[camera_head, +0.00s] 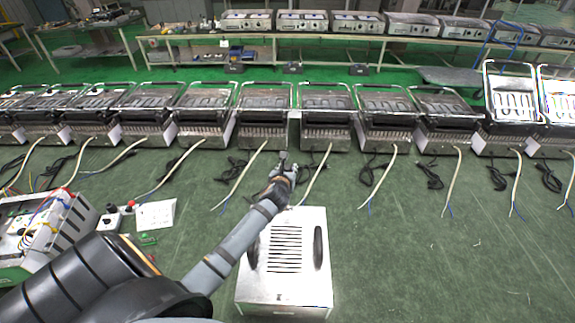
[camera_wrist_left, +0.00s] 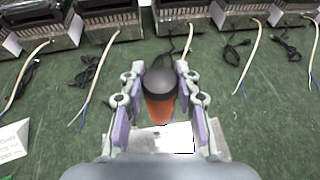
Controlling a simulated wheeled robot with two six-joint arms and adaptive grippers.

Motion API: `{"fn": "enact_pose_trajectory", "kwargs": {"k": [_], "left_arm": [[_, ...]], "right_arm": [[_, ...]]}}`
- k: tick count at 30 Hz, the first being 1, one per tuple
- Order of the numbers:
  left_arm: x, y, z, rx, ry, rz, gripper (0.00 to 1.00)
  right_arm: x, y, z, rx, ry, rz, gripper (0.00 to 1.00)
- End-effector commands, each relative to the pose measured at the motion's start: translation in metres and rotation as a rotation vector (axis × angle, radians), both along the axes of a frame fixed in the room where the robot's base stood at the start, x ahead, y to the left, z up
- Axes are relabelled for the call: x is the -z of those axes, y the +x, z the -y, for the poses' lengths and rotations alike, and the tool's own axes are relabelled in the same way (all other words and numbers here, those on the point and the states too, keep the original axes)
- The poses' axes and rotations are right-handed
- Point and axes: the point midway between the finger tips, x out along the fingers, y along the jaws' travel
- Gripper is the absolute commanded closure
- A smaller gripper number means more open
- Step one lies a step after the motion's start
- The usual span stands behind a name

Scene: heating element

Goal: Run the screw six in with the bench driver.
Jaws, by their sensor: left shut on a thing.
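My left gripper (camera_head: 283,178) reaches in over the far edge of the white metal case. In the left wrist view my left gripper (camera_wrist_left: 158,105) has its two fingers around the bench driver (camera_wrist_left: 160,95), which has a dark round end and an orange body. The driver is held above the bench, its lower part hidden. The case (camera_head: 256,285) has a slotted top and two black handles. Part of the case also shows below the driver in the left wrist view (camera_wrist_left: 175,138). I cannot make out screw six or the other screws. My right gripper is not in view.
A row of heater units (camera_head: 327,115) lines the back of the green bench (camera_head: 430,260), with loose white and black cables in front. An opened wired unit (camera_head: 45,235), a button box (camera_head: 110,219) and a paper sheet (camera_head: 156,215) lie left. The right front is clear.

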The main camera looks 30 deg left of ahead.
Motion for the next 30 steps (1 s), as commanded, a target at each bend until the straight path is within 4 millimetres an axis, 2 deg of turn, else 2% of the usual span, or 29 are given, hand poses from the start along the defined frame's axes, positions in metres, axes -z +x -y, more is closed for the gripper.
{"fn": "enact_pose_trajectory", "kwargs": {"k": [10,12,21,30], "left_arm": [[-0.005,0.000,0.000,-0.001,-0.001,0.002,1.00],[0.008,0.000,0.000,-0.001,-0.001,0.003,1.00],[0.040,0.001,0.000,-0.001,-0.001,0.003,1.00],[0.050,0.001,0.000,-0.001,-0.001,0.004,1.00]], "right_arm": [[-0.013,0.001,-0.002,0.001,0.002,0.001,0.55],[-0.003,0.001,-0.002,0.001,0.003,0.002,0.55],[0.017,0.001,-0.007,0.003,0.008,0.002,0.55],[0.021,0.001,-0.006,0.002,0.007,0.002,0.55]]}}
